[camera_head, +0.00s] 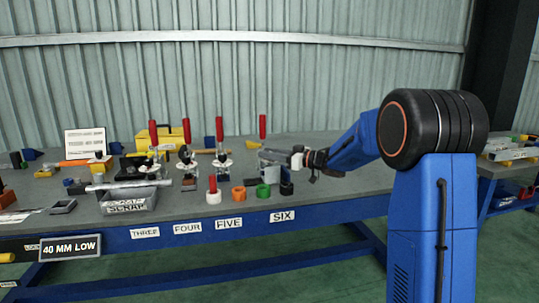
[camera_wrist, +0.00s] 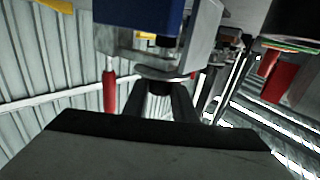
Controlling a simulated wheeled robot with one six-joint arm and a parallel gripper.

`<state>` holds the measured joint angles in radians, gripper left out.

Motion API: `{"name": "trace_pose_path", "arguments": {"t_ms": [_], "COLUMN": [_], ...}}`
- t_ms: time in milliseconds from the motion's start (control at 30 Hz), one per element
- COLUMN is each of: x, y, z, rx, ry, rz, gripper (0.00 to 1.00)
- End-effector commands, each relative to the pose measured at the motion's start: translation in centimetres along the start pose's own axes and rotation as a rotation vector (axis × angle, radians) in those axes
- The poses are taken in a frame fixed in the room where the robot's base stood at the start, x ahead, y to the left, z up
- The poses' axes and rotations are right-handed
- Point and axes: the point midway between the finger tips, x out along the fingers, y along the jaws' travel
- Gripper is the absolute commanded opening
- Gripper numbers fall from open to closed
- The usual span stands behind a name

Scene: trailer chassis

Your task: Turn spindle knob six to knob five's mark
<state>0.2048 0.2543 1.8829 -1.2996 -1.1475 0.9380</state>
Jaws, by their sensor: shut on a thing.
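The SIX label (camera_head: 283,216) and the FIVE label (camera_head: 229,222) are on the bench's front edge. Above the SIX label, my gripper (camera_head: 292,158) reaches in from the right to a grey metal fixture (camera_head: 270,157) with a red-handled clamp (camera_head: 263,127). In the wrist view my gripper's dark fingers (camera_wrist: 162,92) are shut on a small part at a metallic rounded piece (camera_wrist: 165,73), under a blue block (camera_wrist: 138,16). This part appears to be spindle knob six; it is mostly hidden. Another red-handled clamp (camera_head: 219,128) stands behind FIVE. The marks on both knobs are too small to read.
More red-handled clamps (camera_head: 187,131) stand to the left. A yellow box (camera_head: 160,136) is at the back. The floor before the bench looks clear.

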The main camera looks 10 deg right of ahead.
Motion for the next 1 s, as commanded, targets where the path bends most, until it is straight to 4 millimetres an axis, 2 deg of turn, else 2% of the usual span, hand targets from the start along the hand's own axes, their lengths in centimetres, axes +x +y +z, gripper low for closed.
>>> {"name": "trace_pose_path", "arguments": {"t_ms": [700, 1000], "x": [0.12, 0.05], "y": [0.02, -0.05], "z": [0.12, 0.06], "rx": [-0.033, -0.043], "ry": [-0.02, -0.026], "rz": [-0.669, -0.867], "gripper": [0.02, 0.02]}}
